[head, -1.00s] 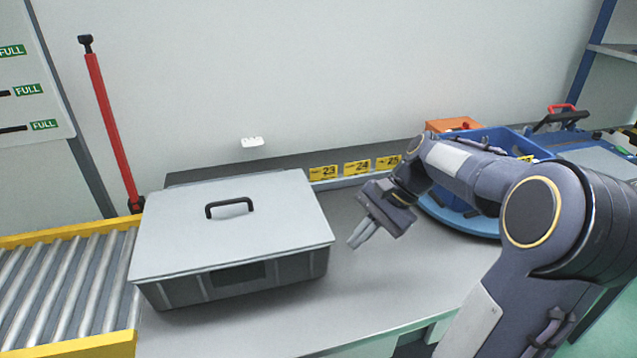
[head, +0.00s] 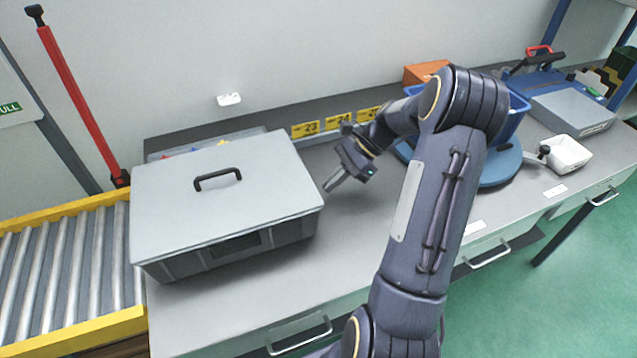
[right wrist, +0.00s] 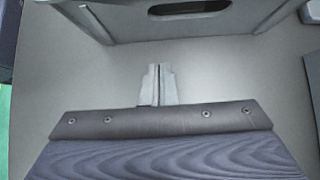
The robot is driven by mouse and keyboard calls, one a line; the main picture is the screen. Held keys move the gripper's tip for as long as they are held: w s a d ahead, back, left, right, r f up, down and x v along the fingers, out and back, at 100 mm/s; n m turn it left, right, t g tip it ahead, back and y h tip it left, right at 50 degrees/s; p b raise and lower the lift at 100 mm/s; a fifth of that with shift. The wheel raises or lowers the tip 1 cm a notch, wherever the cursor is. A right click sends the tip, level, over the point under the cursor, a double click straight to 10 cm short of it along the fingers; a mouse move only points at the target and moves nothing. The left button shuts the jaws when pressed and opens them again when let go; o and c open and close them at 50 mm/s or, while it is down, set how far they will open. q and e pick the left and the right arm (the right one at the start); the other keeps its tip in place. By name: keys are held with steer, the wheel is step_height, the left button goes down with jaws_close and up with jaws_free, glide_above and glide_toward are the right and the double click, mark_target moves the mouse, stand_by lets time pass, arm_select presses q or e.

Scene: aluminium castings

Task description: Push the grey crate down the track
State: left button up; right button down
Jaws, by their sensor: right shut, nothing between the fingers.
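The grey crate (head: 228,190), with a light lid and a black handle, sits on the grey bench beside the right end of the roller track (head: 62,270). The track has metal rollers between yellow rails. My right gripper (head: 327,189) is shut and empty, close to the right side of the crate; the head view does not settle whether it touches. In the right wrist view the shut fingers (right wrist: 157,84) point at the crate's side (right wrist: 110,25), which has a dark slot, with bench surface showing between them. My left gripper is not in view.
A red post (head: 75,100) stands behind the track's right end. A tray with coloured items (head: 205,145) lies behind the crate.

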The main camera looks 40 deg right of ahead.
steer(key=a, duration=0.1)
steer(key=w+a, duration=0.1)
steer(key=a, duration=0.1)
steer(key=shift+a+r+p, duration=0.15)
steer(key=shift+p, duration=0.15)
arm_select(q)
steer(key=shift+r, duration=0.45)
arm_select(e)
steer(key=shift+w+a, duration=0.1)
steer(key=shift+a, duration=0.05)
